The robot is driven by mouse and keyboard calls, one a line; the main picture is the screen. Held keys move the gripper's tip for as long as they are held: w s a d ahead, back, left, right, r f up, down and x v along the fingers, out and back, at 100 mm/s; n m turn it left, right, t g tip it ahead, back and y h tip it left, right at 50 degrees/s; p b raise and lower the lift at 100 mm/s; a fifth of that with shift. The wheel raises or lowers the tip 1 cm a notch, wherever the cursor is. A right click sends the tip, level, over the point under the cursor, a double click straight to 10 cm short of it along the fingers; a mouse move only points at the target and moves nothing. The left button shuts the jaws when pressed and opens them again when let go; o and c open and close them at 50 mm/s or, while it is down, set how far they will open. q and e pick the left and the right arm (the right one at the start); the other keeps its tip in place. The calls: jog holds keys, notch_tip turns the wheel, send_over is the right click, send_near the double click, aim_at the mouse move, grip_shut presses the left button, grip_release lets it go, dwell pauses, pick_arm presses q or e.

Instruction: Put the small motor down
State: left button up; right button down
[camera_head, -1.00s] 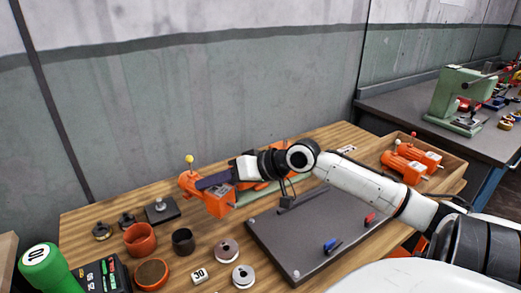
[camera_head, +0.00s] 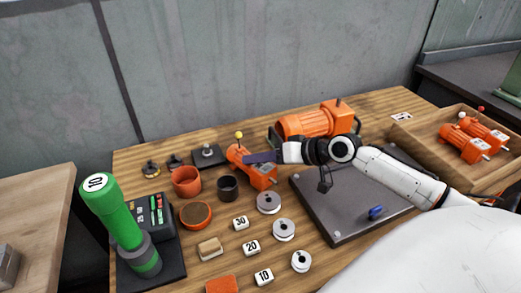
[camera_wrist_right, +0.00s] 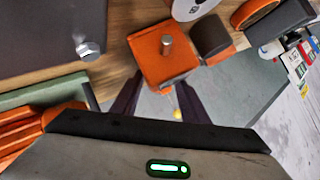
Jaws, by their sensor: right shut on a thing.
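The small motor, an orange body with a yellow ball on top, shows in the head view (camera_head: 258,178), right of a dark cup. It also shows in the right wrist view (camera_wrist_right: 158,62), with a grey shaft on its near face. My right gripper (camera_head: 252,158) comes in from the right, its dark fingers closed on the motor near the yellow ball. In the right wrist view its fingers (camera_wrist_right: 158,98) lie either side of the motor. I cannot tell whether the motor's underside touches the wooden table (camera_head: 150,215). My left gripper is out of view.
A large orange motor (camera_head: 315,122) stands behind my right arm. A dark plate (camera_head: 330,205) lies to the right, and a wooden box (camera_head: 425,135) with orange motors beyond it. Cups (camera_head: 186,180), grey discs (camera_head: 283,229) and number tags crowd the left and front.

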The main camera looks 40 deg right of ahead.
jog(key=shift+w+r, duration=0.1)
jog(key=shift+w, duration=0.05)
jog(key=c, duration=1)
grip_release()
jog(key=shift+f, duration=0.3)
jog(key=shift+c, duration=0.2)
